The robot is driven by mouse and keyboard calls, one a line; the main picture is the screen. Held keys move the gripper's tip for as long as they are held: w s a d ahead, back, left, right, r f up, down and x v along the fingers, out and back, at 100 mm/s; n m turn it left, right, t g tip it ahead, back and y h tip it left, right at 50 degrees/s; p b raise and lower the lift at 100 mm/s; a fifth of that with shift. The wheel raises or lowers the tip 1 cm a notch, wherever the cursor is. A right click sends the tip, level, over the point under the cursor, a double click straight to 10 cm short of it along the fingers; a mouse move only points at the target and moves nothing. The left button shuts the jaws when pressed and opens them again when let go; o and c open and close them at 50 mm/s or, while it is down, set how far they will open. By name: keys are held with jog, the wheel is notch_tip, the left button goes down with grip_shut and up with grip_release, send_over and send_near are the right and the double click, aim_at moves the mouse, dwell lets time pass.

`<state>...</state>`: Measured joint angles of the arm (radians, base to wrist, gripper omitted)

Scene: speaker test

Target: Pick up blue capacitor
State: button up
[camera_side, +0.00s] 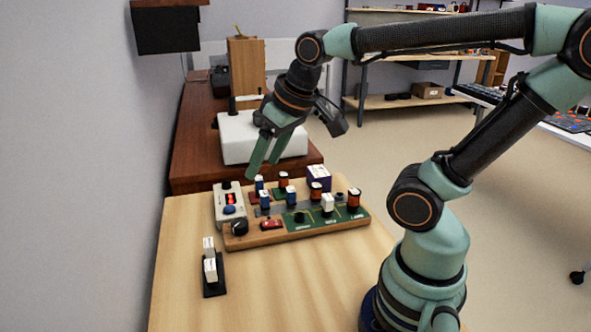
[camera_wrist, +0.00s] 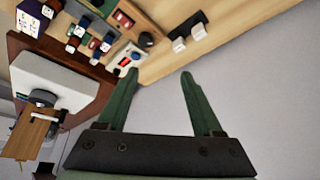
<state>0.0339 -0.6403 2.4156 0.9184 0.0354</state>
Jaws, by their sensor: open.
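I cannot tell which one the task means. My gripper (camera_side: 262,170) is above the back left of the board, its green fingers pointing down, apart and empty. In the wrist view my gripper (camera_wrist: 160,72) is open with nothing between its fingers. The board's parts show at the upper left there, small and partly cut off.
A black holder with white blocks (camera_side: 213,275) lies in front. The light wood table (camera_side: 290,285) is otherwise clear.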

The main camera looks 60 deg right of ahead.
jog(key=w+d+f+m+g, duration=0.2)
jog(key=w+d+m+g, duration=0.15)
jog(key=w+d, duration=0.4)
jog(key=m+g, duration=0.2)
jog(key=m, duration=0.3)
send_near(264, 194)
notch_tip(264, 194, down, 11)
jog(key=shift+s+d, duration=0.1)
jog(key=shift+d, duration=0.1)
grip_shut()
